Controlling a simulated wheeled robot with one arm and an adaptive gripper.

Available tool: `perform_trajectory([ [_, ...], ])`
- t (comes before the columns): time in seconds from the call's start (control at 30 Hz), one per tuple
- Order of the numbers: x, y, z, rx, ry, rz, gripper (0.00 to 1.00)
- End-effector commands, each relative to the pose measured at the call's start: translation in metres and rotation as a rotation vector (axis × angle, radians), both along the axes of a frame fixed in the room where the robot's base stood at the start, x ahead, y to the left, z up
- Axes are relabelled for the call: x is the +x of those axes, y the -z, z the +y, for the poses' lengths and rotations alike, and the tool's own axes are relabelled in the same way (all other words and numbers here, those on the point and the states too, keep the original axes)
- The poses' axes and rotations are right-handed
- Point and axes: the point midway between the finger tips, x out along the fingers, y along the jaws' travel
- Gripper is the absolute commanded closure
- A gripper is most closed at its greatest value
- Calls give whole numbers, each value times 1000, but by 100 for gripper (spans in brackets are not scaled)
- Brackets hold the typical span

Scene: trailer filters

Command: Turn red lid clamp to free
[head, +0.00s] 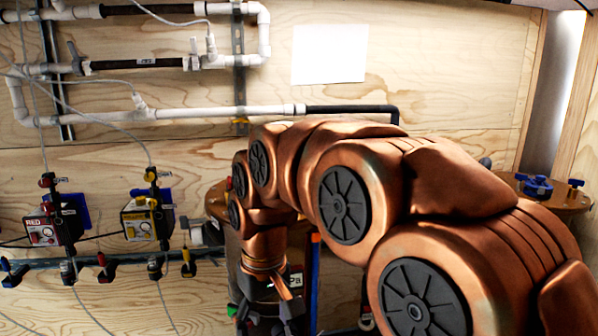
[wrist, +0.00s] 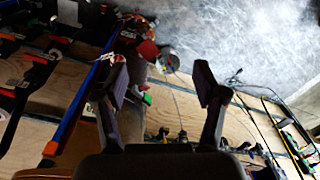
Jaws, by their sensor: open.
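My gripper (wrist: 160,78) is open in the wrist view, with a dark finger on each side and nothing held between them. In the head view my gripper (head: 268,312) points down at the lower middle, below my copper arm. A small red part (wrist: 148,50) shows beyond and between the fingertips in the wrist view, apart from them; I cannot tell if it is the red lid clamp. A brown round lid (head: 560,205) stands at the right in the head view, with a blue clamp (head: 537,187) on it. My arm hides part of that lid.
A red-labelled box (head: 42,232) and a yellow-labelled box (head: 140,220) are on the plywood wall at left, with several coloured valve handles below. White and black pipes (head: 220,114) run above. A blue bar (wrist: 75,108) lies left of the fingers in the wrist view.

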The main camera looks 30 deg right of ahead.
Motion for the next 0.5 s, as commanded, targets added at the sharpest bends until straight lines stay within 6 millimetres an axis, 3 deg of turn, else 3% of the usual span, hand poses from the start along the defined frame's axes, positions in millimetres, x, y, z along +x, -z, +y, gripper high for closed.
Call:
perform_trajectory([
  [0.03, 18, -13, -5, 2, 5, -13, 29],
  [0.2, 69, -49, -24, 8, 21, -67, 29],
  [0.5, 149, -104, -70, 7, 73, -157, 29],
])
